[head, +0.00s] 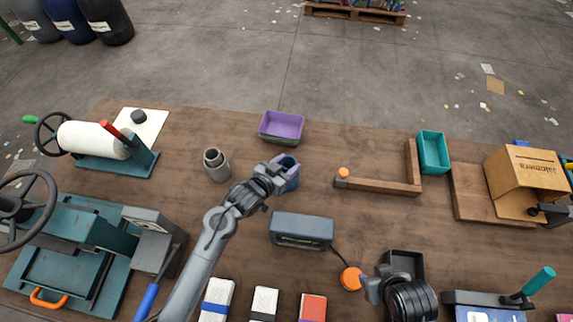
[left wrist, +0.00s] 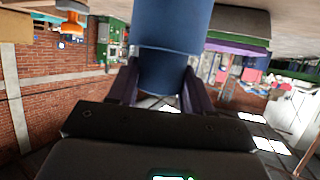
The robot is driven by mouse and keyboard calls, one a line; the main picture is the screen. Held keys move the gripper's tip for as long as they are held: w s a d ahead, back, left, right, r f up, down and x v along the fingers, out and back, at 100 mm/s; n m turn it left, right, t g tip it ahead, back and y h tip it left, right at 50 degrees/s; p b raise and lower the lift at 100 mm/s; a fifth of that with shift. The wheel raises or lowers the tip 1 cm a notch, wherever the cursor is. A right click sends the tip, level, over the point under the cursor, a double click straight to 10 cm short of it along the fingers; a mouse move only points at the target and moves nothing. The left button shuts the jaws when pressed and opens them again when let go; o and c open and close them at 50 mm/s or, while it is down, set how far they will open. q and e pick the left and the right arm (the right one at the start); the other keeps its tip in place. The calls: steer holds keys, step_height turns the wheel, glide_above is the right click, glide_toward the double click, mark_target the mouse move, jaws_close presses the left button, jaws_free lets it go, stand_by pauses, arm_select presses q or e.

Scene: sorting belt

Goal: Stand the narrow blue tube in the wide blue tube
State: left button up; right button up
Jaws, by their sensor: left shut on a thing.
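My left gripper (head: 286,168) is shut on the narrow blue tube (head: 288,160), which is upright with its dark open top showing. In the left wrist view the picture is upside down, and the narrow tube (left wrist: 162,75) is between the two fingers. A wider blue section, the wide blue tube (left wrist: 173,22), adjoins it on the table side. The narrow tube appears to run into its rim; how deep, I cannot tell. In the head view the wide tube (head: 292,185) is mostly hidden by the gripper.
A purple bin (head: 281,127) stands just behind the tubes. A grey tube pair (head: 215,164) stands to the left, and a grey device (head: 302,230) lies in front. A wooden L-shaped fence (head: 385,186) with an orange knob is to the right.

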arm_select(q)
steer(key=shift+f, duration=0.25)
steer(key=o, duration=1.3)
steer(key=shift+c, duration=0.2)
